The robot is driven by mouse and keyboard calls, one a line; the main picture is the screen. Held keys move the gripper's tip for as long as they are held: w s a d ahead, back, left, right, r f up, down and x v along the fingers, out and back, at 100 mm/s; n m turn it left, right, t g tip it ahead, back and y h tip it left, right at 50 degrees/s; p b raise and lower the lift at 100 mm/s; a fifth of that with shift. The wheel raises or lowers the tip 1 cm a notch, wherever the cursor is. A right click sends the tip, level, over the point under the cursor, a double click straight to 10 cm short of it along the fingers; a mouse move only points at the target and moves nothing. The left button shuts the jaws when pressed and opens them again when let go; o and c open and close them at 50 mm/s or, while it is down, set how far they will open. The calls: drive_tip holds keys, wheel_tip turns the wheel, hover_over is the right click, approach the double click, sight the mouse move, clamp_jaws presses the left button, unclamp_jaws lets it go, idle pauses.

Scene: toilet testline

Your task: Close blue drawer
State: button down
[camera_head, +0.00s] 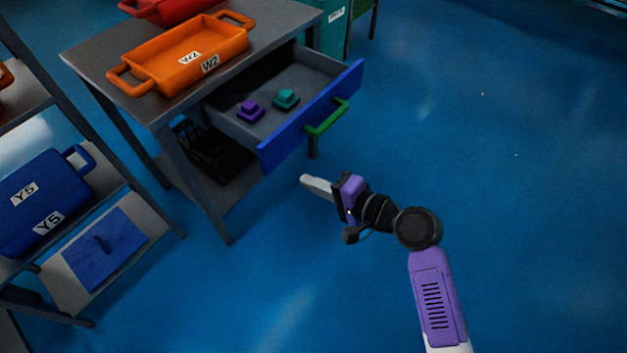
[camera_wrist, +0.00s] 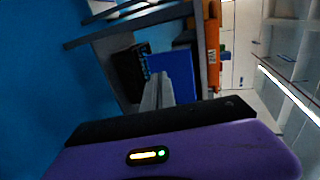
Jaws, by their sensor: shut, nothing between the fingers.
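The blue drawer (camera_head: 282,141) is pulled out of the grey table, with its front facing right and a green handle (camera_head: 327,118) on it. A purple block (camera_head: 250,111) and a teal block (camera_head: 286,99) lie inside it. My gripper (camera_head: 306,181) is shut and empty. In the head view it shows below the drawer front, apart from it. In the wrist view my gripper fingers (camera_wrist: 158,90) point toward the table, with a blue surface (camera_wrist: 172,72) just beyond them. I cannot tell there whether that is the drawer front.
An orange tray (camera_head: 195,55) marked W2 stands on the grey table (camera_head: 90,57), beside a red tray (camera_head: 165,10). A dark crate (camera_head: 212,155) sits on its lower shelf. A rack with a blue bin (camera_head: 42,205) marked Y5 is at left. The blue floor (camera_head: 520,180) at right is clear.

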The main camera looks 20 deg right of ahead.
sight(268, 162)
drive_tip(key=x, duration=0.6)
drive_tip(key=r+b+x, duration=0.1)
drive_tip(key=x, duration=0.3)
drive_tip(key=shift+w+a+f, duration=0.1)
drive_tip(key=shift+w+a, duration=0.15)
drive_tip(key=shift+w, duration=0.05)
